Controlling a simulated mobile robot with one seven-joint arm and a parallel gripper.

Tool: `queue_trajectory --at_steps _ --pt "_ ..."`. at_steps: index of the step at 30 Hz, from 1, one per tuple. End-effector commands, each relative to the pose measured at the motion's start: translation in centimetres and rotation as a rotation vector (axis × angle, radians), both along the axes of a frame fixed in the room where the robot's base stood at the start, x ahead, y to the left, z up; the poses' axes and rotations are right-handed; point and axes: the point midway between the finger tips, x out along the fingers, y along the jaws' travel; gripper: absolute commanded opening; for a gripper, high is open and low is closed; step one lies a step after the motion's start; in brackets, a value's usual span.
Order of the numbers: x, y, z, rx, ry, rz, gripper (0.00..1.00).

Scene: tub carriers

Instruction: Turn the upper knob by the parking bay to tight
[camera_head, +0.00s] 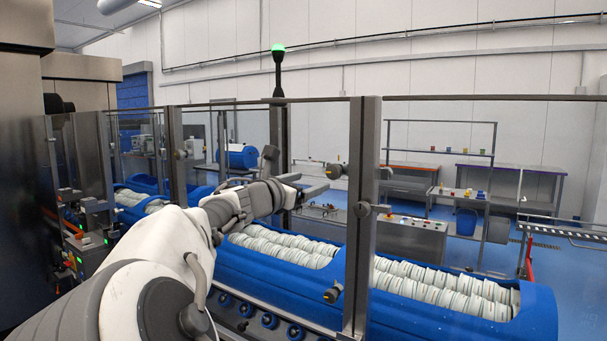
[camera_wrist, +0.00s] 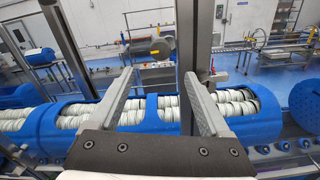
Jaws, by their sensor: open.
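Several dark knobs sit on the metal-framed glass guard in the head view. An upper knob (camera_head: 334,171) sticks out to the left of the tall post (camera_head: 361,240), and a lower knob (camera_head: 333,293) sits well below it. Another round knob (camera_head: 362,209) is on the post itself. My gripper (camera_head: 309,183) is open and empty, just left of the upper knob; the gap in depth is hard to judge. In the wrist view my gripper's two fingers (camera_wrist: 158,77) are spread apart with nothing between them. Whether any knob is tight cannot be told.
Long blue tubs (camera_head: 543,312) filled with pale discs lie along the guard. A green-topped signal lamp (camera_head: 278,70) stands above the frame. A grey control box (camera_head: 411,238) and shelves (camera_head: 438,158) stand behind. Blue floor is open at the back.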

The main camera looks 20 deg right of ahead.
Motion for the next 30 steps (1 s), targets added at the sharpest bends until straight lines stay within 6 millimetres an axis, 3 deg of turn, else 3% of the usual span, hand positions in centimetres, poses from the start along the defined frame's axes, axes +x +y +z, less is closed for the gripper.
queue_trajectory --at_steps 16,30 --pt "4.7 -6.3 0.2 0.000 0.000 -0.003 0.81" --pt "5.9 -7.6 0.0 0.001 0.000 0.001 0.81"
